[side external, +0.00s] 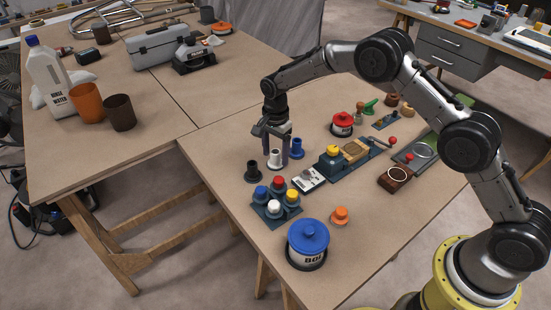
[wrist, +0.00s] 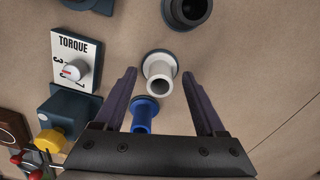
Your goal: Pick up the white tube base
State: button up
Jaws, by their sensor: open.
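The white tube base (side external: 275,160) stands upright on the near workbench, a short hollow tube on a flanged foot. In the wrist view the white tube base (wrist: 159,75) lies between the tips of my open, empty fingers. My gripper (side external: 276,150) points down over it, with fingers around its upper part in the side view. I cannot tell whether either finger touches it. My gripper also shows in the wrist view (wrist: 161,80).
A blue tube base (side external: 297,149) stands close on the right, a dark one (side external: 252,171) on the left. A blue-lidded tin (side external: 308,243) stands at the front.

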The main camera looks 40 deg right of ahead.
grip_shut()
dwell(0.3)
jog(key=shift+r, duration=0.15)
